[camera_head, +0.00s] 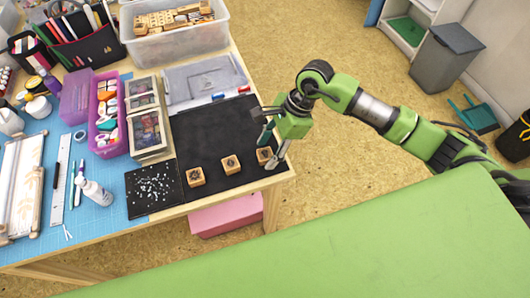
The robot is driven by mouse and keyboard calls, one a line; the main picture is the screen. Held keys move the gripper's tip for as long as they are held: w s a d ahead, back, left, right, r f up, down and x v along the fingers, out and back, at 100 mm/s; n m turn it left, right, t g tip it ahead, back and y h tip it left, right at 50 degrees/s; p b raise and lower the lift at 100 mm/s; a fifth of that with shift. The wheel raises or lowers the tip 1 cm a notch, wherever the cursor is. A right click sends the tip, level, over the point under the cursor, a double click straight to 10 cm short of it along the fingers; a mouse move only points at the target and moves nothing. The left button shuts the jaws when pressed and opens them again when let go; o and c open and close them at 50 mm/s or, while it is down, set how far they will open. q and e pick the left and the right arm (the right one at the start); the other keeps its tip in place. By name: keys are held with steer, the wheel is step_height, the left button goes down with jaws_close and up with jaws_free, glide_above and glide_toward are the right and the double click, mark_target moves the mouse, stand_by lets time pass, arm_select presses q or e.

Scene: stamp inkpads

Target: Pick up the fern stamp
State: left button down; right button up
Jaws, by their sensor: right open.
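Three small wooden stamps with dark designs on top sit in a slanting row on the black mat (215,130) near the table's front right corner. They are the left stamp (196,177), the middle stamp (231,164) and the right stamp (264,156). The designs are too small to tell which one is the fern stamp. My right gripper (271,150) is open and points down at the right stamp, with its fingers close around or beside it. Contact cannot be told, and the gripper partly hides that stamp. My left gripper is not in view.
A dark tray of small pale pieces (154,189) lies left of the stamps. Boxes with clear lids (150,131), a grey case (203,78) and a clear bin (175,43) stand behind. The table's right edge is close to my right gripper. A pink box (228,215) is below.

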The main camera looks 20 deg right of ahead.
steer(key=shift+a+f, duration=0.2)
steer(key=shift+f, duration=0.35)
steer(key=c, duration=1.1)
steer(key=shift+r, duration=0.2)
steer(key=shift+r, duration=0.3)
step_height(320, 180, up, 2)
steer(key=shift+w+r+b, duration=0.1)
steer(key=shift+b, duration=0.7)
steer(key=s+a+r, duration=0.3)
steer(key=s+a+r+b, duration=0.1)
steer(key=s+a+r, duration=0.1)
steer(key=s+r, duration=0.1)
steer(key=s+a+r+b, duration=0.1)
steer(key=s+a+r, duration=0.2)
steer(key=s+r, duration=0.1)
steer(key=shift+s+a, duration=0.3)
steer(key=shift+s, duration=0.3)
